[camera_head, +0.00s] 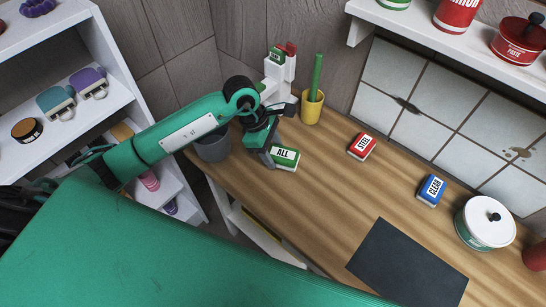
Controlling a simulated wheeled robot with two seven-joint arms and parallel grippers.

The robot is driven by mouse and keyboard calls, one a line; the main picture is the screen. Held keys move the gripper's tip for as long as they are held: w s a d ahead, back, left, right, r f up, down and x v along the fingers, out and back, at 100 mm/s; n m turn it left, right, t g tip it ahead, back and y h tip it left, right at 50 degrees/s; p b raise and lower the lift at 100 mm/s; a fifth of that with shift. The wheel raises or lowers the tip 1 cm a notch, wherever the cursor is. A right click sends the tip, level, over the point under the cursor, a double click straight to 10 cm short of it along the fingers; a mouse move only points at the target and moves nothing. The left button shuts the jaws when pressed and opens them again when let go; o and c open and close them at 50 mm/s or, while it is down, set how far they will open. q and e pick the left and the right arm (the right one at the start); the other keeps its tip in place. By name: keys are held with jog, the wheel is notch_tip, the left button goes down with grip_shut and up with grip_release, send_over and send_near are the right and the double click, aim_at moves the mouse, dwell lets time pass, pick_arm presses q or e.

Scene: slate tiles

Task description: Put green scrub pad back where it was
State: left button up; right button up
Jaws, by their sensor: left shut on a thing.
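The green scrub pad (286,157), a small green block with a white label reading ALL, is at the back left part of the wooden counter (318,190). My left gripper (269,157) reaches down from the left and is shut on its left end. I cannot tell whether the pad touches the counter or is slightly above it. A white holder (275,73) behind the gripper has a green item and a red item in its top; my gripper hides its lower part. My right gripper is not in view.
A yellow cup (312,108) with a green stick stands close behind the pad. A red block (362,146), a blue block (432,190), a white lidded pot (485,222) and a dark mat (408,264) lie rightward. A grey bin (213,146) is left of the gripper. The counter's middle is clear.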

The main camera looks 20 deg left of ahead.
pick_arm(q)
notch_tip(320, 180, down, 4)
jog(key=shift+r+p, duration=0.1)
jog(key=shift+p, duration=0.25)
jog(key=shift+f, duration=0.35)
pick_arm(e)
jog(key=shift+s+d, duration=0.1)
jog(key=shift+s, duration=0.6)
pick_arm(q)
jog(key=shift+f, duration=0.15)
jog(key=o, duration=1)
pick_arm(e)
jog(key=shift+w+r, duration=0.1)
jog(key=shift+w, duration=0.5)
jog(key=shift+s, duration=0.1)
